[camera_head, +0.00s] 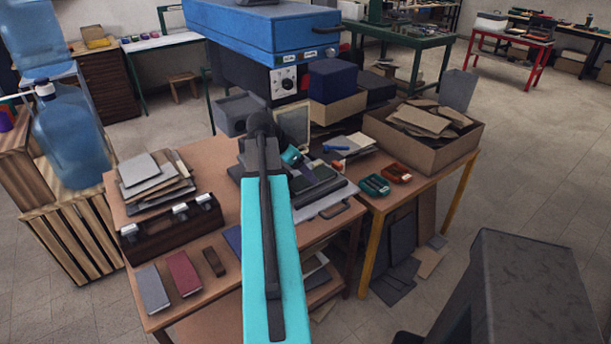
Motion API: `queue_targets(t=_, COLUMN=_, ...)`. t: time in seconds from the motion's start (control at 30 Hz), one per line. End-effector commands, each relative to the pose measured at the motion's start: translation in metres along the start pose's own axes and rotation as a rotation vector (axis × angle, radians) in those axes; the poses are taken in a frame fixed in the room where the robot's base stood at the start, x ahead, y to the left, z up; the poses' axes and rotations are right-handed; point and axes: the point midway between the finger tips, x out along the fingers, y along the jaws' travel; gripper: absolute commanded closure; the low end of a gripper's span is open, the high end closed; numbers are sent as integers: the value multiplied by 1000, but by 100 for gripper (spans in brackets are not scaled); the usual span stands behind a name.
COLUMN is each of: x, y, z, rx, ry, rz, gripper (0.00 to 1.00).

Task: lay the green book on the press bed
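I cannot make out a green book for certain; my raised turquoise arm covers the middle of the near table and may hide it. A small teal piece (292,156) shows just right of the arm's far end, and I cannot tell whether it is part of my arm or a separate thing. My gripper's fingers are not distinguishable beyond the arm's dark far end. A flat grey plate with a handle (331,205), possibly the press bed, lies right of the arm, partly hidden by dark equipment.
Grey (152,290), red (184,273) and dark brown (213,262) book-like pieces lie at the table's front left, with a blue one (233,238) partly behind my arm. A dark clamp-like box (170,232), a stack of boards (155,180) and a cardboard box (452,148) stand nearby.

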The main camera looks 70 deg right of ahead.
Motion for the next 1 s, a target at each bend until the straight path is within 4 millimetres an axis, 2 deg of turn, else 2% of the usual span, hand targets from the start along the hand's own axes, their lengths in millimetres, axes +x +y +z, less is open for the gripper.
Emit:
queue_targets(t=0.7, x=-83, y=0, z=0, rx=1, ry=0, rz=-3, gripper=24)
queue_targets(t=1.0, x=-104, y=0, z=0, rx=0, ry=0, rz=-1, gripper=24)
